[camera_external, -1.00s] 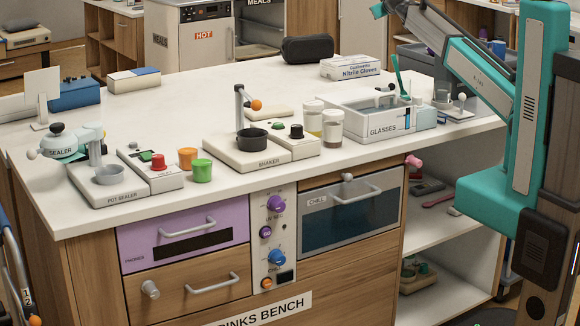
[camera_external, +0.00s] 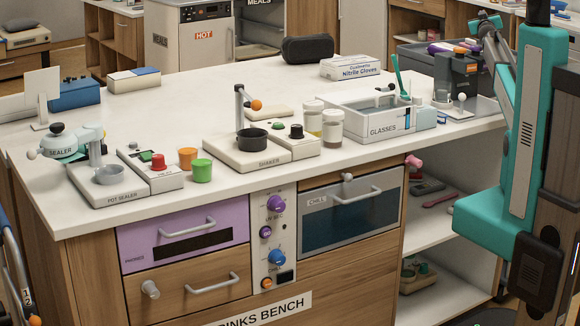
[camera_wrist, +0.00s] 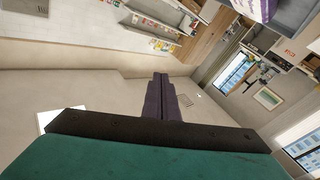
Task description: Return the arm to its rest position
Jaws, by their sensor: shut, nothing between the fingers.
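My gripper (camera_wrist: 160,80) shows in the wrist view as two dark purple fingers pressed together, with nothing between them. The fingers extend into open air and touch nothing that I can see. In the external view my teal and grey arm (camera_external: 500,75) stands at the right, folded close to its column, beyond the bench's right end. I cannot make out the gripper's fingers in that view. The wrist view is steeply tilted and shows walls, windows and shelving far off.
The drinks bench (camera_external: 200,95) fills the middle. A glasses tray (camera_external: 375,138), the shaker (camera_external: 260,155), the pot sealer (camera_external: 108,182) and a dark dispenser (camera_external: 456,82) stand on it. A glove box (camera_external: 352,69) lies at the back.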

